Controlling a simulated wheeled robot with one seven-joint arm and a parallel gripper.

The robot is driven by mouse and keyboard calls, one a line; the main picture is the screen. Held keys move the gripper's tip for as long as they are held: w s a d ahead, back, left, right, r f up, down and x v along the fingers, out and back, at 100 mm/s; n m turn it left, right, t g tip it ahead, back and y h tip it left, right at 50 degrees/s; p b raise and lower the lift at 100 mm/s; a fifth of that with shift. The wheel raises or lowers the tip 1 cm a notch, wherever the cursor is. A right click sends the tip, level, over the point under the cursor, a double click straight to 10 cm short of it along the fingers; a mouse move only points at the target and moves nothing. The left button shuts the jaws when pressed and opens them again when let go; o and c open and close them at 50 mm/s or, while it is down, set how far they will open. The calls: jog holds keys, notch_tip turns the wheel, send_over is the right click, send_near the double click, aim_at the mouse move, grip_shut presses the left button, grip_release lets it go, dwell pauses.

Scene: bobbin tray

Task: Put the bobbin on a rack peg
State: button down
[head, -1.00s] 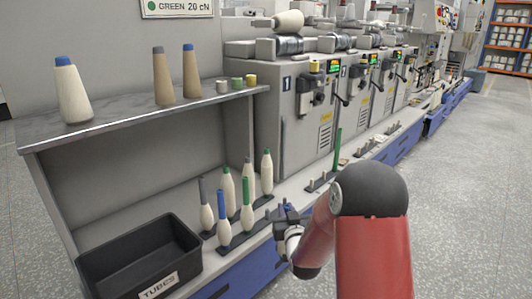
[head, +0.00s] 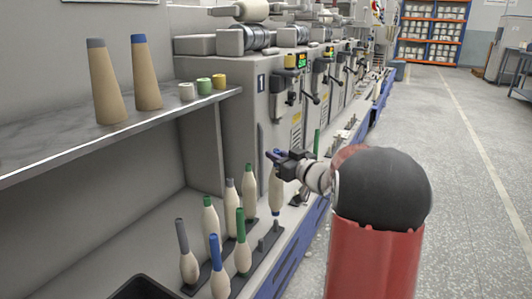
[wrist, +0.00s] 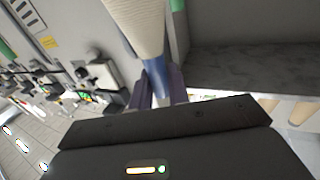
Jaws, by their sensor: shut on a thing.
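My gripper (head: 279,158) is shut on a bobbin (head: 276,190) of cream yarn, which hangs down below the fingers, roughly upright. In the wrist view, the fingers close on the bobbin's blue tube end (wrist: 155,70), with the cream yarn (wrist: 138,25) beyond. The rack (head: 267,243) is a dark rail on the machine ledge, carrying several standing bobbins with green, grey and blue tops. The held bobbin is at the far end of this group. Its lower tip shows near the rail; I cannot tell whether it touches anything.
Standing bobbins, such as a green-topped one (head: 242,245) and a blue-topped one (head: 219,272), crowd the near side. A grey shelf (head: 150,115) with cones and small spools overhangs at left. A black bin (head: 145,288) is at bottom. Open floor lies right.

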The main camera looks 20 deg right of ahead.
notch_tip(320, 180, down, 6)
jog(key=b, duration=0.5)
jog(key=shift+s+r, duration=0.1)
jog(key=shift+r, duration=0.05)
jog(key=shift+p, duration=0.4)
dwell(0.9)
jog(key=shift+f+b, duration=0.45)
jog(key=shift+f, duration=0.15)
dwell(0.3)
jog(key=c, duration=1.6)
grip_release()
jog(key=shift+s, duration=0.1)
jog(key=shift+p+v, duration=0.5)
jog(key=shift+v, duration=5)
